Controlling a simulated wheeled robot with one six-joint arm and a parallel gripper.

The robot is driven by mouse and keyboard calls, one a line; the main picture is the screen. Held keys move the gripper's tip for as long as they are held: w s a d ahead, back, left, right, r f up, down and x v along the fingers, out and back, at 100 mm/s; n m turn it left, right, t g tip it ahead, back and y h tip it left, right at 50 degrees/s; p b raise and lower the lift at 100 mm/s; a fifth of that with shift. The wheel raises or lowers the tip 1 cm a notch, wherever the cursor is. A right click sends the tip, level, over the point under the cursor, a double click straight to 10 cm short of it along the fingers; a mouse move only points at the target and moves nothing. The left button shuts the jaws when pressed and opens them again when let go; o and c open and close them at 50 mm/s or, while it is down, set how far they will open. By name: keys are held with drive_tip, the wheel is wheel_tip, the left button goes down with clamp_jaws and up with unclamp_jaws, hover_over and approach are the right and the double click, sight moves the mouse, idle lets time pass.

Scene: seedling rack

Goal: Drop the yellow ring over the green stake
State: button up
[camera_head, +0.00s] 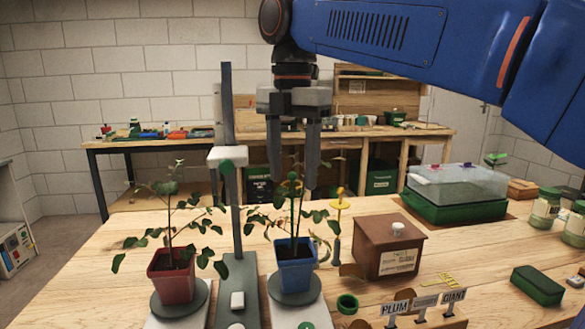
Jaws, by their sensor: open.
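A small yellow ring (341,205) shows just right of the blue pot, around or against a thin upright piece with a yellow top; I cannot tell which. A thin green stake (292,187) appears to rise from the blue pot (296,268) among the seedling's leaves, which hide part of it. My gripper (293,190) points down above the blue pot. Its two dark fingers are apart with no ring between them. The stake's upper part shows between the fingers in the picture; its depth relative to them is unclear. The ring is to the right of my gripper.
A red pot (171,277) with a seedling and a tall grey post (229,110) stand left. A clear-lidded green tray (455,209) stands behind. Bare wood shows at the left.

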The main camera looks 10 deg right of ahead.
drive_tip(key=shift+r, duration=0.15)
drive_tip(key=shift+r, duration=3.6)
